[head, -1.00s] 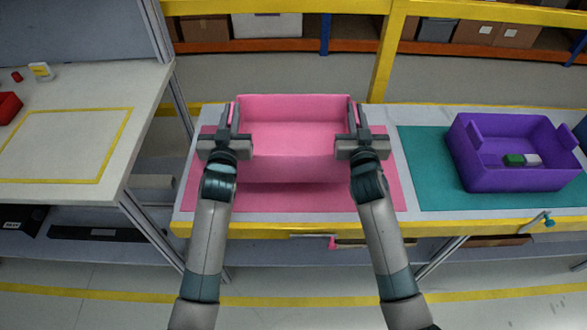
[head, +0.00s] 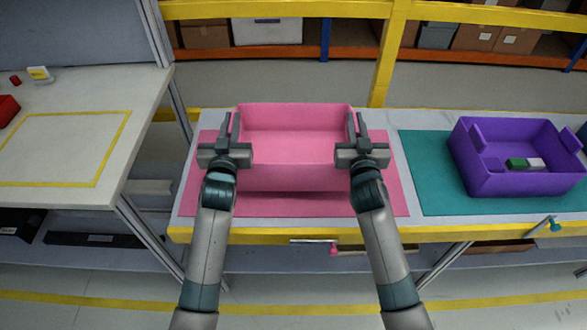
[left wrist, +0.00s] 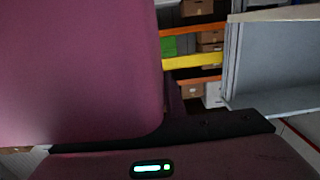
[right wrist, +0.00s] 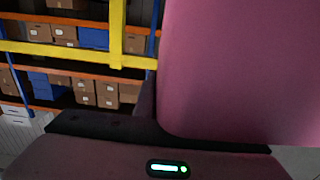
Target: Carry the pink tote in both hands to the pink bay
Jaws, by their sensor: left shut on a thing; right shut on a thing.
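The pink tote (head: 295,178) is upright and empty, centred over the pink bay (head: 290,206) on the long table. My left gripper (head: 231,125) is shut on its left side and my right gripper (head: 356,125) on its right side. The tote's pink wall fills much of the left wrist view (left wrist: 80,70) and the right wrist view (right wrist: 240,70). A darker band lies along the tote's front bottom edge. I cannot tell whether the tote touches the bay or hangs just above it.
A purple tote (head: 510,180) holding small green and white blocks stands on the teal bay (head: 425,180) to the right. A white table (head: 60,185) with a yellow outline is at the left. A yellow rail (head: 320,13) and shelves with boxes stand behind.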

